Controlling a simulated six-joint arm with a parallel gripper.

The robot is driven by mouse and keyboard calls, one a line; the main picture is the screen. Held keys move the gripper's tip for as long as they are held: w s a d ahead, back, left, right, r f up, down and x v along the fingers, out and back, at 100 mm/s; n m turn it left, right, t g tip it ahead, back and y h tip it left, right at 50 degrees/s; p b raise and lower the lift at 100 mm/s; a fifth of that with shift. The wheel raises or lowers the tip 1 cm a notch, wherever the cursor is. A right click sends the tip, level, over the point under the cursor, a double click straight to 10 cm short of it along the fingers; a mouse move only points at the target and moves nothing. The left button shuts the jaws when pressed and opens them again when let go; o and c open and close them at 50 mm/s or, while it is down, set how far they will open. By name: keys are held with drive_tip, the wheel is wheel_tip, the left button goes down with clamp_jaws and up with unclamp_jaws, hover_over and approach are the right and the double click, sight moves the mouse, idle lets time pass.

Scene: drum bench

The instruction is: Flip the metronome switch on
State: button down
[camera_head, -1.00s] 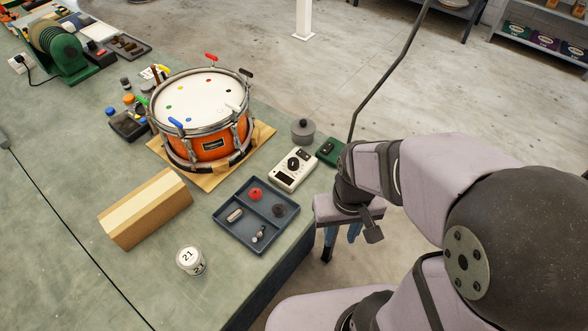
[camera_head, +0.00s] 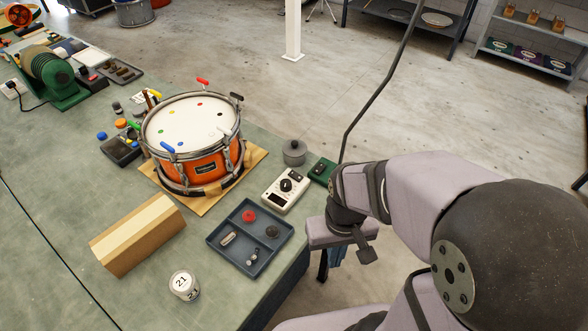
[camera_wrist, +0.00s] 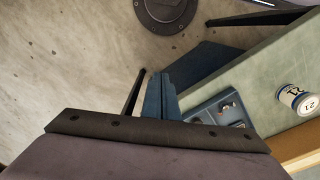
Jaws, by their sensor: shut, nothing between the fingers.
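A white box with a round black dial (camera_head: 285,190), which looks like the metronome, lies on the bench near its right edge. A small dark switch-like part (camera_head: 297,174) shows at its far end; its position is too small to tell. A green box with a dark top part (camera_head: 322,171) sits just beyond it. My gripper (camera_head: 334,262) hangs off the bench's right edge, to the right of and below the white box, apart from it. Its fingers also show in the wrist view (camera_wrist: 156,92), shut and empty. The white box is not visible in the wrist view.
A divided blue tray (camera_head: 213,240) with small parts lies left of my gripper; it also shows in the wrist view (camera_wrist: 196,108). A grey lidded pot (camera_head: 294,154) and an orange drum (camera_head: 205,168) stand behind. A white roll (camera_head: 184,285) and wooden block (camera_head: 137,236) are further left.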

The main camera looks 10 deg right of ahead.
drive_tip(key=w+a+m+p, duration=0.1)
drive_tip(key=w+a+p, duration=0.1)
drive_tip(key=w, duration=2)
drive_tip(key=w+a+r+m+t+y, duration=0.1)
drive_tip(key=w+r+m, duration=0.7)
drive_tip(key=r, duration=0.2)
drive_tip(key=shift+f, duration=0.1)
